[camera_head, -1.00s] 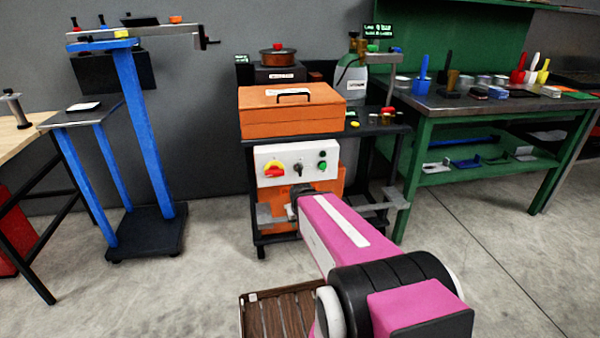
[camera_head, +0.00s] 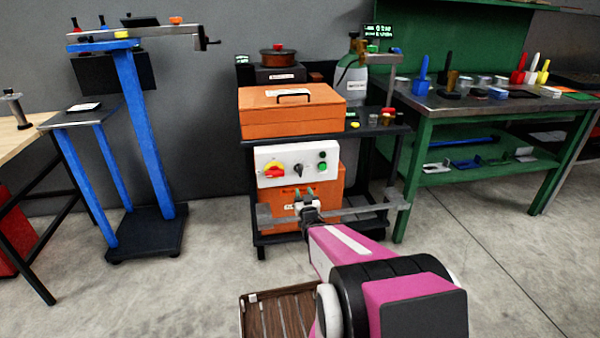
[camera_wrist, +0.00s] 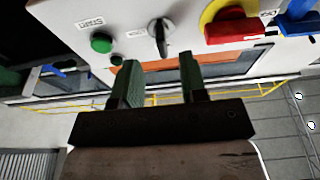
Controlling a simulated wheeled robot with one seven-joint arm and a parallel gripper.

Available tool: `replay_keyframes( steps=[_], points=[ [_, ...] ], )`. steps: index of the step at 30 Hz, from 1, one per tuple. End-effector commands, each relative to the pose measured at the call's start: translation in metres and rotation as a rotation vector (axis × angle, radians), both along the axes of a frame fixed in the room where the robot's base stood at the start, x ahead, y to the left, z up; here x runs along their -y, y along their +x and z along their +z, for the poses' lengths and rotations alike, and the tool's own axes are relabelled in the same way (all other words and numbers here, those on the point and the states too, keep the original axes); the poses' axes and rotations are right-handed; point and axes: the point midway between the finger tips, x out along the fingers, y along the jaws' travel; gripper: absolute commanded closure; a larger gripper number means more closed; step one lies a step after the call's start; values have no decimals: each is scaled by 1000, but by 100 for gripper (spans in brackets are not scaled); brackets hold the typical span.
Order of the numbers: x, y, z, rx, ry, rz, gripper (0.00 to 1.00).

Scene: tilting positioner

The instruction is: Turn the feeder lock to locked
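A white control panel (camera_head: 272,154) fronts the cart. It carries a small black rotary switch (camera_head: 299,170) in the middle, a red-and-yellow rotary switch (camera_head: 273,170) to the left and a green button (camera_head: 323,168) to the right. No readable label shows which is the feeder lock. In the wrist view the black switch (camera_wrist: 161,34) sits just beyond and above the fingertips, its pointer near upright there. The red-and-yellow switch (camera_wrist: 232,26) is right of it and the green button (camera_wrist: 101,42) left. My gripper (camera_head: 308,192) is open and empty below the panel, fingers apart (camera_wrist: 158,60).
An orange toolbox (camera_head: 290,112) sits on the cart above the panel, and an orange case (camera_head: 330,185) is below it. A grey bar (camera_head: 360,211) crosses the cart front near my gripper. A blue part (camera_wrist: 298,18) shows at the wrist view's upper right.

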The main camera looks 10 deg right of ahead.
Motion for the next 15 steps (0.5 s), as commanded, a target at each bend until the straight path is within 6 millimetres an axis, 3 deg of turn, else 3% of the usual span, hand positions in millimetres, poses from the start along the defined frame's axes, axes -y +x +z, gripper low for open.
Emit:
replay_keyframes(
  steps=[8, 15],
  points=[
    [2, -12, 11, 159, -8, 6, 61],
    [3, 8, 19, 166, -8, 6, 61]
  ],
)
